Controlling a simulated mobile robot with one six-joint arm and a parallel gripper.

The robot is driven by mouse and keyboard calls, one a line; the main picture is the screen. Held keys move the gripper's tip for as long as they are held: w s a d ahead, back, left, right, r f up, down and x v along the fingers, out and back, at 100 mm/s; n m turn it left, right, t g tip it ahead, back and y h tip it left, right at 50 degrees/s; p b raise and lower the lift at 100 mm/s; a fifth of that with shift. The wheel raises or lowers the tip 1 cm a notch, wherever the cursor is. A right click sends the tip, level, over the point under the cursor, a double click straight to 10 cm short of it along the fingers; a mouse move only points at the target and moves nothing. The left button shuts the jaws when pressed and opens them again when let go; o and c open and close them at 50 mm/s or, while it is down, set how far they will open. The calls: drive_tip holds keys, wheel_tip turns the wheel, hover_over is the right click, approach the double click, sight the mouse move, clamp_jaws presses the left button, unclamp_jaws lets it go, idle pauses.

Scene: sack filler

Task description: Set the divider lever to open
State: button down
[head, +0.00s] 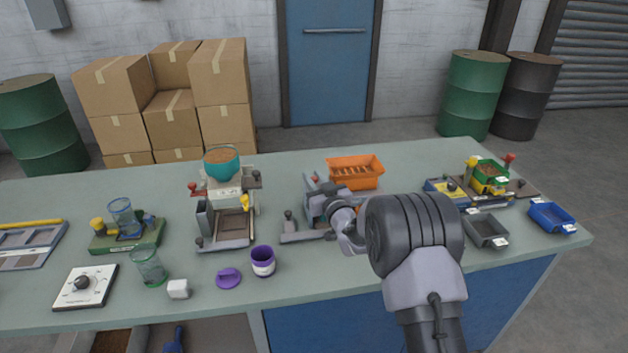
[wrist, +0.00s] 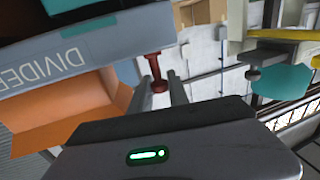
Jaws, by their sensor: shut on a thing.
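The divider (wrist: 60,55) is a grey box with the word DIVIDER upside down on its side in the wrist view. Its red lever (wrist: 155,74) sticks out beside the box, between the two fingers of my gripper (wrist: 158,86). The gripper is shut on the lever near its red end. In the head view the divider (head: 313,209) stands mid-table, largely hidden by my gripper (head: 320,190) and wrist. The lever's position marks cannot be read in either view.
An orange bin (head: 355,172) stands right behind the divider. To the left is a filling machine with a teal hopper (head: 222,165). Dark (head: 486,230) and blue trays (head: 551,217) are at the right.

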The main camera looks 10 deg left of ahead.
drive_tip(key=shift+f+b, duration=0.1)
drive_tip(key=shift+b, duration=0.2)
drive_tip(key=m+h+b, duration=0.1)
drive_tip(key=b, duration=0.1)
drive_tip(key=a+t+h+b, duration=0.1)
drive_tip(key=shift+s+f+m+h+b, duration=0.1)
drive_tip(key=shift+f+m+h+b, duration=0.1)
drive_tip(key=shift+m+h+b, duration=0.15)
drive_tip(key=shift+a+m+t+h+b, duration=0.2)
drive_tip(key=shift+m+t+h+b, duration=0.05)
drive_tip(key=shift+m+h+b, duration=0.35)
drive_tip(key=shift+a+m+t+h+b, duration=0.15)
drive_tip(key=shift+m+t+h+b, duration=0.15)
drive_tip(key=shift+h+b, duration=0.3)
drive_tip(key=shift+w+a+r+m+g+h+p, duration=0.2)
drive_tip(key=shift+a+m+h+p, duration=0.25)
drive_tip(key=shift+m+h, duration=0.95)
drive_tip(key=shift+w+a+r+m+g+h+p, duration=0.2)
drive_tip(key=shift+m+h+p, duration=0.55)
drive_tip(key=shift+h, duration=1.3)
drive_tip(key=shift+w+a+m+g+h+p, duration=0.1)
drive_tip(key=shift+a+m+g+h+p, duration=0.25)
drive_tip(key=shift+m+h, duration=1.1)
drive_tip(key=shift+h, duration=0.45)
